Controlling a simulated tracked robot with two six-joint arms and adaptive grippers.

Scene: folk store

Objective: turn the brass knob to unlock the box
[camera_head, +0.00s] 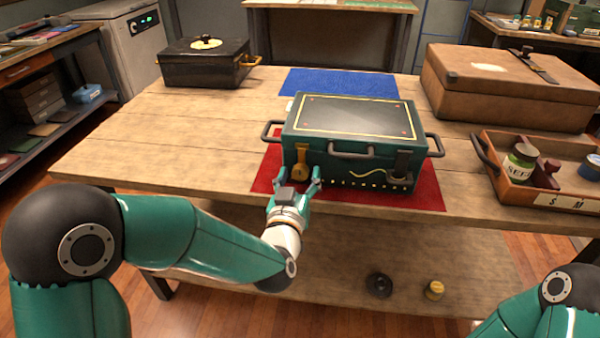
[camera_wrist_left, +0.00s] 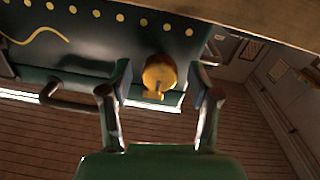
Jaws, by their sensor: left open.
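The dark green box (camera_head: 350,145) with gold trim sits closed on a red mat (camera_head: 430,190) on the table. The brass knob (camera_head: 300,171) is on the left part of its front face. In the left wrist view, the knob (camera_wrist_left: 158,73) is round with a small tab and lies between my left fingers. My left gripper (camera_head: 297,183) is open in front of the box, one finger on each side of the knob. Both fingers appear apart from it. My right gripper is out of view; only part of that arm shows at the lower right.
A dark latch (camera_head: 402,164) is on the box front's right side, and a handle (camera_head: 350,151) juts out mid-front. A blue mat (camera_head: 340,82) lies behind. A black box (camera_head: 205,65), a brown case (camera_head: 505,88) and a wooden tray (camera_head: 545,185) stand around it. The table's left front is clear.

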